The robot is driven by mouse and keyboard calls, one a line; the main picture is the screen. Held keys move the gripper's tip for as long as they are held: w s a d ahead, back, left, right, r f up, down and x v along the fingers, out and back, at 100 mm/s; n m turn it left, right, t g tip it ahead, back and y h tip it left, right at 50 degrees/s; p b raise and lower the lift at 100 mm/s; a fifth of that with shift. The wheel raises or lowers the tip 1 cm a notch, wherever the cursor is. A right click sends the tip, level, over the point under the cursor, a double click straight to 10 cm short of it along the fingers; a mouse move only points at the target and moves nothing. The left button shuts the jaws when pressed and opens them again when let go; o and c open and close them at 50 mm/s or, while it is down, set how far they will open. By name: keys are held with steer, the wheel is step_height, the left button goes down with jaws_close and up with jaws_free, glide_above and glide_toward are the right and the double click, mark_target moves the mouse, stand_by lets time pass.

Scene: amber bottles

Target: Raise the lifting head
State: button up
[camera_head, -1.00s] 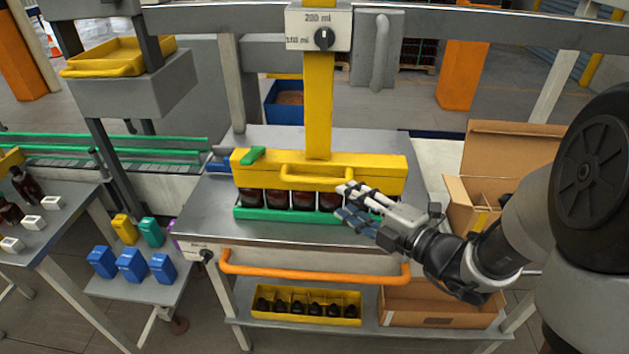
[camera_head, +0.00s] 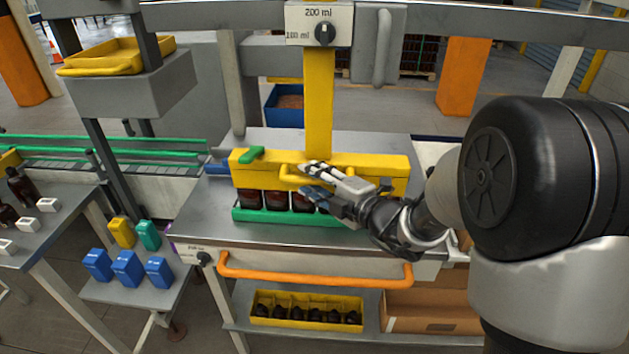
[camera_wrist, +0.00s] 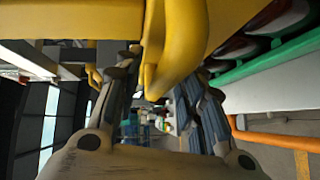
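The lifting head (camera_head: 370,165) is a wide yellow block on a yellow upright post. It sits low over a row of dark amber bottles (camera_head: 275,200) standing in a green holder (camera_head: 270,217). Its yellow bar handle (camera_head: 288,172) faces me and is partly hidden by my gripper. My gripper (camera_head: 310,178) is at the handle, reaching in from the right. In the wrist view the handle (camera_wrist: 178,50) lies between my two spread fingers (camera_wrist: 155,88). The fingers look open, with no clear grip on the handle; contact is hard to tell.
A dial plate (camera_head: 320,24) is on the post above. An orange bar (camera_head: 315,277) runs along the table's front. A yellow tray (camera_head: 260,318) of dark caps and a cardboard box (camera_head: 432,315) sit on the lower shelf.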

jaws_close()
stand_by(0.6)
